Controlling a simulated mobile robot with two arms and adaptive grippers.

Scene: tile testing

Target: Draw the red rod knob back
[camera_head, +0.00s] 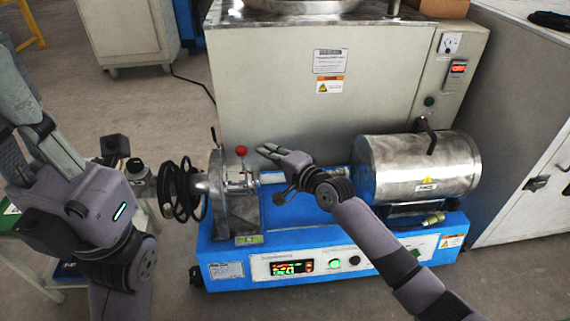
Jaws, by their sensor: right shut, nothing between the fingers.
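The red rod knob (241,150) is a small red ball on a rod at the top of the metal bracket on the left part of the blue-based machine (300,235). My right gripper (267,151) is just right of the knob. Its fingers are shut and empty, pointing left toward the knob, with a small gap between them in the picture. The rod below the knob shows only in part. My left gripper (24,110) is raised close to the camera at the left edge and partly cut off; its opening is unclear.
A metal drum (418,166) with a black handle sits on the machine's right. A large grey cabinet (270,90) stands behind. Lit displays and buttons line the front. A white cabinet (535,160) stands right.

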